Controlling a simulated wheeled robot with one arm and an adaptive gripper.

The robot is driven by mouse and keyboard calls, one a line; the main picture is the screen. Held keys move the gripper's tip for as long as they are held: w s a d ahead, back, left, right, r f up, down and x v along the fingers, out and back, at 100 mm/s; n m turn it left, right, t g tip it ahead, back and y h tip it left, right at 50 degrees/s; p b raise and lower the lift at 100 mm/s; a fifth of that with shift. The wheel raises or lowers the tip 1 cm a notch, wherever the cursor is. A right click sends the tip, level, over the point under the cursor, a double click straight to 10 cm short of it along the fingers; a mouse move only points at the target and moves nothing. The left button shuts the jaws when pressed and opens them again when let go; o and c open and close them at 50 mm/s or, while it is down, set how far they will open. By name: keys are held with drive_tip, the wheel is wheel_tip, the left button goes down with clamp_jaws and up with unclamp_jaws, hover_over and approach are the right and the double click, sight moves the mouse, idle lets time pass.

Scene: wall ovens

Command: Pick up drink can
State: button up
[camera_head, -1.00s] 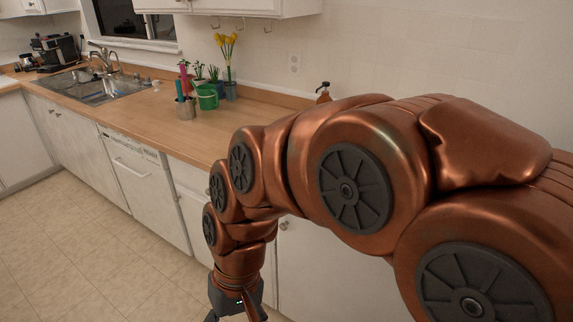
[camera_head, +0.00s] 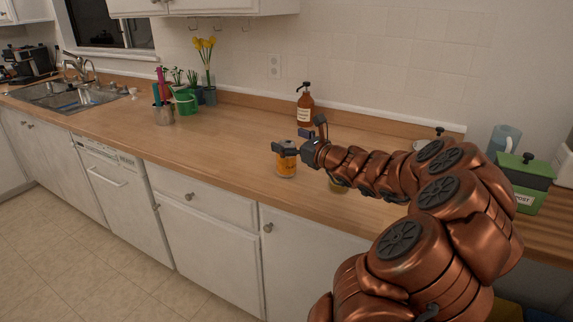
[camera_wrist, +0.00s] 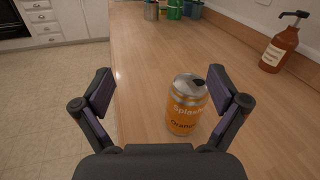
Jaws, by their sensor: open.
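An orange drink can (camera_head: 286,165) with a silver top stands upright on the wooden counter, near its front edge. In the wrist view the can (camera_wrist: 186,108) is between my open fingers, closer to the right one, with its label facing me. My gripper (camera_head: 298,143) is at the can in the head view, its dark fingers reaching over the can's upper part. The gripper also shows in the wrist view (camera_wrist: 166,92), open and empty. I cannot tell whether the right finger touches the can.
A brown pump bottle (camera_head: 305,105) stands behind the gripper near the wall. A green box (camera_head: 525,180) is at the right. Potted plants (camera_head: 186,100) and a utensil cup (camera_head: 163,114) stand further left. The counter (camera_head: 225,140) left of the can is clear.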

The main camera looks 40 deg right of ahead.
sight(293, 158)
drive_tip(key=d+f, duration=0.1)
drive_tip(key=f, duration=0.2)
drive_tip(key=d+f+m+h, duration=0.1)
drive_tip(key=d+f, duration=0.1)
drive_tip(key=f, duration=0.1)
drive_tip(key=s+d+f+m, duration=0.1)
drive_tip(key=f, duration=0.2)
drive_tip(key=shift+d+f+h, duration=0.15)
drive_tip(key=shift+h, duration=0.25)
drive_tip(key=shift+w+d+p, duration=0.2)
drive_tip(key=shift+w+p, duration=0.25)
drive_tip(key=shift+w, duration=1.25)
drive_tip(key=shift+w+d+p, duration=0.15)
drive_tip(key=shift+w+p, duration=0.25)
drive_tip(key=shift+w, duration=1.3)
drive_tip(key=shift+c, duration=0.2)
drive_tip(key=c, duration=1.2)
wheel_tip(293, 158, up, 10)
drive_tip(key=shift+r+b, duration=0.1)
drive_tip(key=shift+b, duration=0.3)
